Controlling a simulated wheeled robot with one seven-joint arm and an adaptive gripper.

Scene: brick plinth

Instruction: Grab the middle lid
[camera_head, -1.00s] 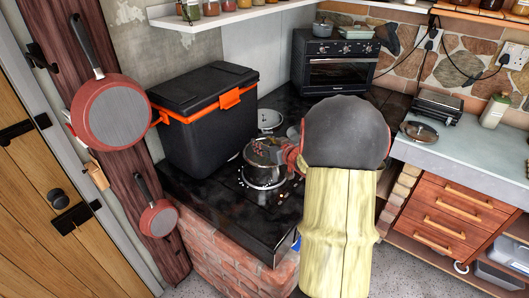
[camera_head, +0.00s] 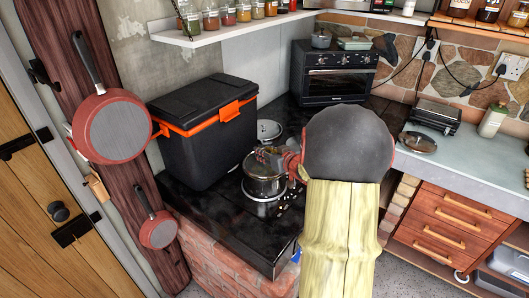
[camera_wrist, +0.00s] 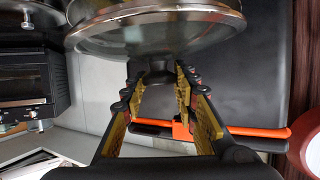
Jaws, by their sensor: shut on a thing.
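The middle lid (camera_head: 263,163) is a round glass lid with a metal rim, at the top of a steel pot (camera_head: 262,186) on the black stove top. In the wrist view the lid (camera_wrist: 150,34) fills the top of the picture. My gripper (camera_head: 281,161) reaches it from the right. In the wrist view my gripper (camera_wrist: 158,78) has its yellow-padded fingers shut on the lid's dark knob, which is partly hidden between them. I cannot tell whether the lid rests on the pot or is slightly raised.
A black cooler (camera_head: 207,135) with orange latches stands left of the pot. Another lid (camera_head: 268,130) lies behind it, and one (camera_head: 418,142) is on the right counter. A small oven (camera_head: 334,72) stands at the back. Small pale bits lie near the pot.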

